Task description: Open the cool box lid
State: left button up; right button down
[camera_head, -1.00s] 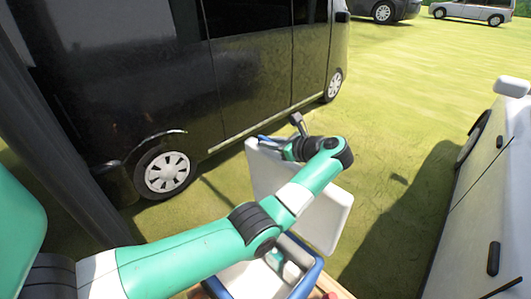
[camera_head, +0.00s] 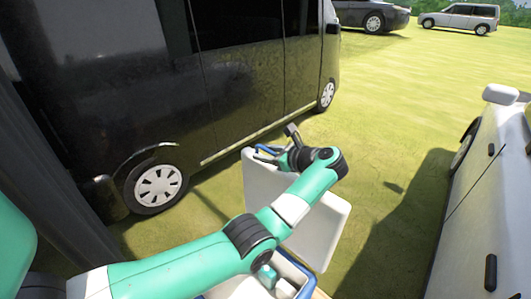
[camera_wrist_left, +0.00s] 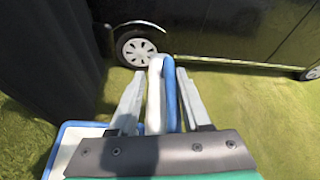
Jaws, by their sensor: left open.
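The cool box (camera_head: 303,272) is blue-rimmed and sits at the bottom of the head view, partly hidden by my left arm. Its white lid (camera_head: 322,232) is raised and stands steeply tilted above the box opening. My left gripper (camera_head: 277,152) is at the lid's upper edge, near a blue handle (camera_head: 266,149). In the left wrist view the open fingers (camera_wrist_left: 160,78) stand on either side of a white and blue edge of the lid (camera_wrist_left: 156,95). Contact with either finger is unclear. My right gripper is not in view.
A dark van (camera_head: 240,90) stands close behind the lid. A white vehicle (camera_head: 480,215) stands on the right. Grass (camera_head: 400,110) lies open between them. More cars (camera_head: 461,18) are parked far off.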

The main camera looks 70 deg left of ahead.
pick_arm(q)
jog(key=shift+d, duration=0.1)
notch_tip(320, 180, up, 4)
jog(key=p, duration=0.2)
send_over(292, 180)
jog(key=shift+r, duration=0.1)
